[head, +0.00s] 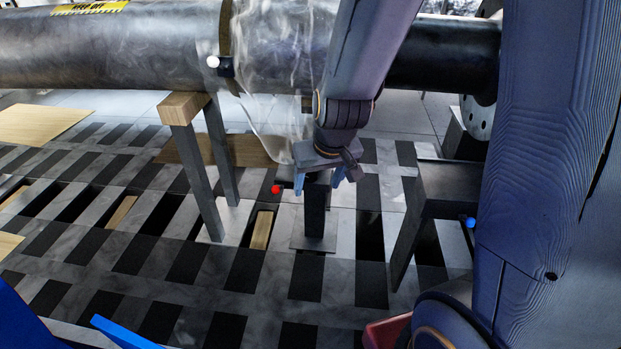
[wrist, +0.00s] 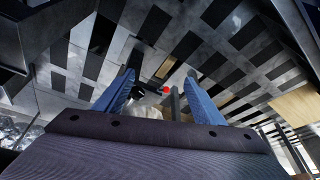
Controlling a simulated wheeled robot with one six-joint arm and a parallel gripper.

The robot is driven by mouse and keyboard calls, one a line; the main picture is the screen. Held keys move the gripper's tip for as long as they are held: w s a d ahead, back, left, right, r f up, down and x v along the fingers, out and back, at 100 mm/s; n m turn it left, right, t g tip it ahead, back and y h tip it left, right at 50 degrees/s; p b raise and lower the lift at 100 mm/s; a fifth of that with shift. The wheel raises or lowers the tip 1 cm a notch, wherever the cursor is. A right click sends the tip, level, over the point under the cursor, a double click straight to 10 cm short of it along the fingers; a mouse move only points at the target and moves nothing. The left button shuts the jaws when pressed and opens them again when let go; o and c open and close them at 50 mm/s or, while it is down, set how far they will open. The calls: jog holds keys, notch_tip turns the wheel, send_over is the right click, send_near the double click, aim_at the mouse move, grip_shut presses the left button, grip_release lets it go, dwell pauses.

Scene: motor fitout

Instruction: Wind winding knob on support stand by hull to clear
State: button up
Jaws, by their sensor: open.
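A dark support stand (head: 314,215) with a square base plate stands on the floor below the hull (head: 120,50), a large dark horizontal cylinder. A red ball knob (head: 276,189) shows at the left of the stand's top; my gripper partly hides that top. My gripper (head: 318,186) points down over the stand, its blue fingers apart. In the wrist view the red knob (wrist: 166,90) appears between the spread fingers (wrist: 161,74), with a dark bar beside it. I cannot tell whether either finger touches the knob or stand.
A wood-topped trestle (head: 183,108) stands to the left, under the hull. A dark stand with a blue knob (head: 470,222) is at the right. A white knob (head: 212,62) sits on the hull, beside a clear, wrinkled sheet (head: 275,80). The floor has dark gaps.

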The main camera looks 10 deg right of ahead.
aim_at(309, 178)
jog(key=w+f+t+h+b, duration=0.2)
jog(key=w+f+t+b, duration=0.1)
jog(key=w+f+b, duration=0.2)
jog(key=w+d+f+n+t+h+b, duration=0.1)
jog(key=w+f+t+h+b, duration=0.2)
jog(key=w+f, duration=0.5)
jog(key=w+d+f+t+h+b, duration=0.1)
jog(key=w+f+t+b, duration=0.3)
jog(key=w, duration=0.5)
jog(key=shift+w+d+f+n+h+b, duration=0.15)
jog(key=shift+f+h+b, duration=0.1)
jog(key=shift+f+b, duration=0.25)
jog(key=shift+w+a+f+n+h+b, duration=0.1)
jog(key=shift+f+h+b, duration=0.1)
jog(key=shift+f+b, duration=0.3)
jog(key=shift+w+d+f+n+h+b, duration=0.15)
jog(key=shift+f+h+b, duration=0.1)
jog(key=shift+f+b, duration=0.25)
jog(key=shift+s+f+n+t+h+b, duration=0.2)
jog(key=shift+f+n+t+h+b, duration=0.1)
jog(key=shift+t+h+b, duration=0.5)
jog(key=shift+w+d+r, duration=0.15)
jog(key=shift+w+d, duration=0.2)
jog(key=shift+w, duration=0.05)
jog(key=b+x, duration=0.1)
jog(key=x, duration=0.5)
jog(key=shift+w+d, duration=0.1)
jog(key=shift+w, duration=0.25)
jog(key=shift+r, duration=0.1)
jog(key=shift+c, duration=0.2)
